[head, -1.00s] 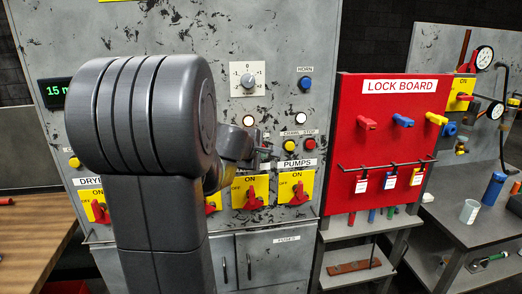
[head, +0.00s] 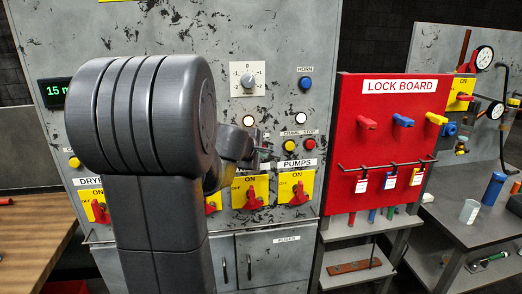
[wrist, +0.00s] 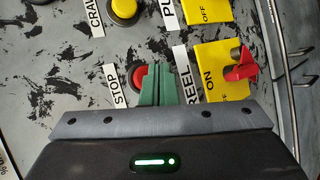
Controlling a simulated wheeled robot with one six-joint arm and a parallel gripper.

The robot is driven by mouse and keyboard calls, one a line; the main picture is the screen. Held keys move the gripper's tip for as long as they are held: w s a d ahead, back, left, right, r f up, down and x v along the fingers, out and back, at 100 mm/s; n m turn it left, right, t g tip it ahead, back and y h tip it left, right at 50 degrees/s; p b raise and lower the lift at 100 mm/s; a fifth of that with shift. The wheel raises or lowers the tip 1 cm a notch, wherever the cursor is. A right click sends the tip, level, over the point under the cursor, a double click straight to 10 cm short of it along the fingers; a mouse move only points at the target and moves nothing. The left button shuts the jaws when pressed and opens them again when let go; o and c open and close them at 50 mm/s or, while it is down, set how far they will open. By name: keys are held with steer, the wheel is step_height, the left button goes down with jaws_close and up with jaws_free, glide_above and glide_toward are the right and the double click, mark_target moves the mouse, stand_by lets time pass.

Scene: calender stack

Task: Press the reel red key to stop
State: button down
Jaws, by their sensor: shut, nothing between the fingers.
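The red key (wrist: 138,77) of the reel shows in the wrist view beside a STOP label (wrist: 112,86), with the REEL label (wrist: 184,75) on the other side. My gripper (wrist: 156,68) is shut and empty. Its green fingers cover the right part of the red key in that view; I cannot tell whether they touch it. In the head view my gripper (head: 266,152) is at the panel face, left of the pumps' yellow and red keys. The reel red key is hidden there behind my arm.
A yellow CRAWL key (wrist: 124,9) and a red rotary switch (wrist: 240,66) are close by in the wrist view. In the head view another red key (head: 309,144) sits above the PUMPS label. The red lock board (head: 385,150) stands to the right.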

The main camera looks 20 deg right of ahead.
steer(key=shift+w, duration=0.15)
steer(key=shift+w+d, duration=0.1)
steer(key=shift+w, duration=0.15)
steer(key=shift+w+d, duration=0.1)
steer(key=shift+w, duration=0.4)
stand_by(0.8)
steer(key=shift+s, duration=0.1)
steer(key=shift+s+a+b, duration=0.2)
steer(key=shift+s+b, duration=0.2)
steer(key=shift+s, duration=0.4)
steer(key=s, duration=0.2)
steer(key=s+a+b, duration=0.1)
steer(key=s, duration=0.2)
steer(key=shift+a, duration=0.1)
steer(key=shift+w, duration=0.15)
stand_by(0.5)
